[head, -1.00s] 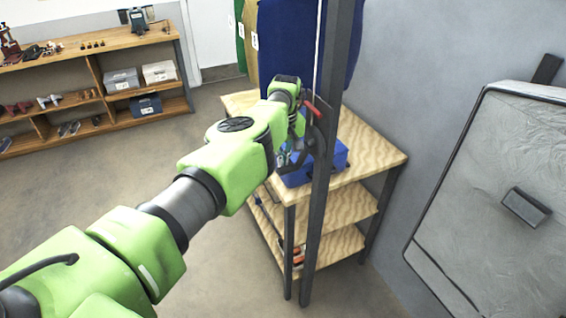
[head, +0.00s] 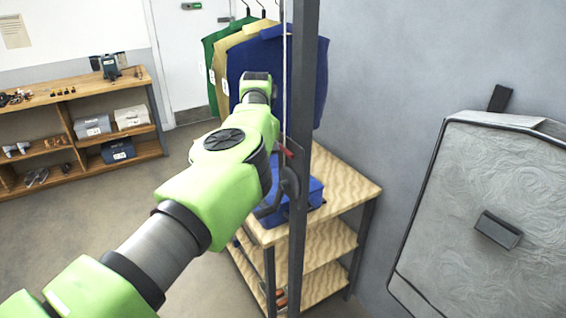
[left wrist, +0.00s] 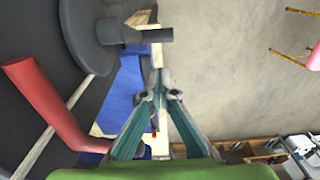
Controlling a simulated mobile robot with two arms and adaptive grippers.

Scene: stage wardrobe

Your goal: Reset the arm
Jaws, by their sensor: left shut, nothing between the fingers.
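My left arm reaches in from the left in the head view, its wrist in front of the hanging garments. The gripper is hidden behind the arm there. In the left wrist view my left gripper (left wrist: 158,88) is shut, its teal fingers meeting at the tips with nothing between them. A red handle (left wrist: 45,108) and a dark round wheel (left wrist: 88,35) lie to its left in that view. My right gripper is not in view.
Green (head: 217,45), tan (head: 242,38) and blue (head: 307,75) garments hang behind my wrist. A low wooden shelf (head: 155,150) with boxes is at the left. A grey panel (head: 480,210) is at the right. Open floor lies between the units.

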